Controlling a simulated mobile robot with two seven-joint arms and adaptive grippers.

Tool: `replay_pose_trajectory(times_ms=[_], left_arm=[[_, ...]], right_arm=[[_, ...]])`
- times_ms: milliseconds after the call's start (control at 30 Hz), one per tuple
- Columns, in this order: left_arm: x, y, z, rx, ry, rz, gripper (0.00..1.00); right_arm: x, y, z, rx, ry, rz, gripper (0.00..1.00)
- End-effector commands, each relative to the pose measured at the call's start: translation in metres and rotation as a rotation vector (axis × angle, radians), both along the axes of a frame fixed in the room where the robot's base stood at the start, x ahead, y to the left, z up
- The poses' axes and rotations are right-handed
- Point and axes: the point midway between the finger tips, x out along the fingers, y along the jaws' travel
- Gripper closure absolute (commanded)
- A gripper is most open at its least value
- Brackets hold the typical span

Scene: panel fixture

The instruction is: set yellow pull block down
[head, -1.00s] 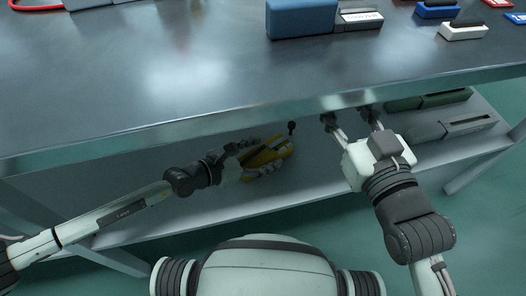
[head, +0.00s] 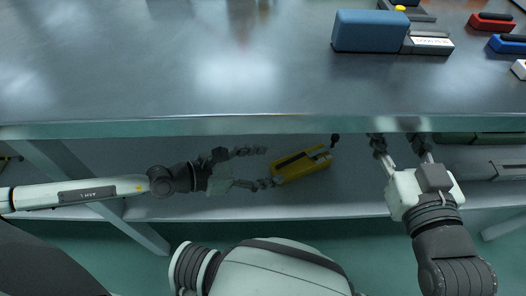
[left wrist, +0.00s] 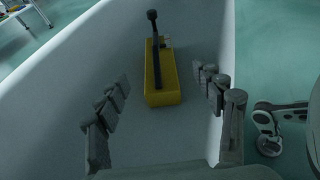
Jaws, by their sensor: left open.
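The yellow pull block (head: 302,167) rests on the lower shelf (head: 340,196) under the table, with a dark bar along it and a dark round knob at its far end. It also shows in the left wrist view (left wrist: 163,86), between and beyond the fingers. My left gripper (head: 268,166) is open just left of the block, its fingers spread and apart from its body or nearly so. In the left wrist view the open fingers (left wrist: 165,108) hold nothing. My right gripper (head: 399,143) is at the shelf's front right of the block, its two fingers spread with nothing seen between them.
The steel tabletop (head: 230,80) overhangs the shelf. A blue block (head: 371,31) and a grey labelled block (head: 428,42) stand on it, with red and blue blocks at right. Grey blocks (head: 490,165) lie on the shelf at right. The shelf around the yellow block looks clear.

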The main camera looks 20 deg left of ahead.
Motion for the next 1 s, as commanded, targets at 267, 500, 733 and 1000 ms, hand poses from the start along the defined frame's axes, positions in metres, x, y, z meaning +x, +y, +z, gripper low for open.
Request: replay_pose_trajectory(times_ms=[267,500,733,1000], left_arm=[[0.017,-0.067,0.125,-0.979,0.483,0.372,0.32],[0.027,-0.024,0.185,-2.031,1.161,0.706,0.32],[0.013,0.0,0.192,-2.556,1.588,0.775,0.32],[0.009,0.002,0.194,2.518,-1.597,-0.736,0.32]], right_arm=[[0.0,0.001,0.002,0.003,-0.005,0.001,0.59],[0.0,0.001,0.002,0.003,-0.005,0.001,0.59],[0.0,0.001,0.002,0.003,-0.006,0.001,0.59],[0.0,0.001,0.002,0.003,-0.005,0.001,0.59]])
